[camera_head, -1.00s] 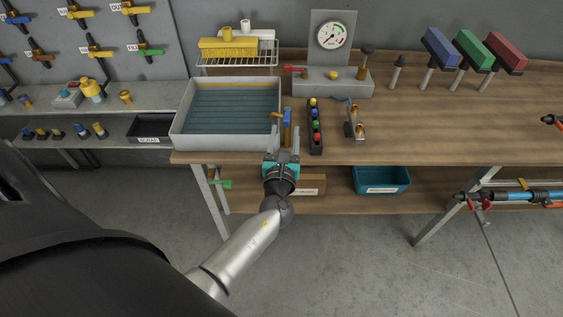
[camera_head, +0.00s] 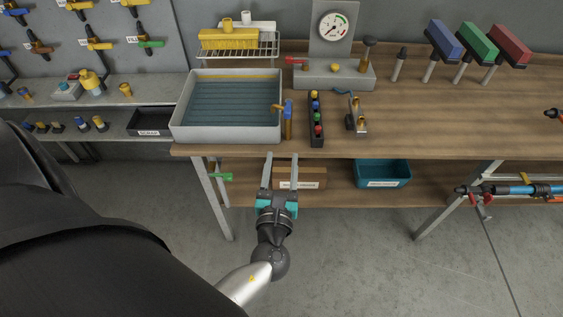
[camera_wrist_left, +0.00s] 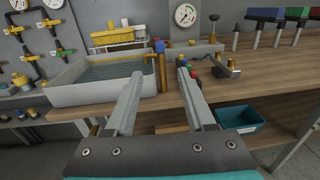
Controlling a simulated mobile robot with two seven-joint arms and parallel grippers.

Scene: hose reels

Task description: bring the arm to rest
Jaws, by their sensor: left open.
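My left gripper (camera_head: 280,172) is open and empty in the head view. Its two long fingers point toward the workbench (camera_head: 450,132), in front of the bench's front edge. In the left wrist view the open fingers (camera_wrist_left: 158,92) frame the bench edge, with nothing between them. A brass fitting with a blue handle (camera_head: 287,120) stands beside the grey water tray (camera_head: 176,134), beyond the fingertips and apart from them. It also shows in the left wrist view (camera_wrist_left: 161,70). My right gripper is not seen.
A black rack with coloured knobs (camera_head: 317,120) and a metal fitting (camera_head: 356,116) stand right of the brass fitting. A gauge stand (camera_head: 333,76) is behind. Below are a brown box (camera_head: 300,178) and a teal bin (camera_head: 382,174). The floor before the bench is clear.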

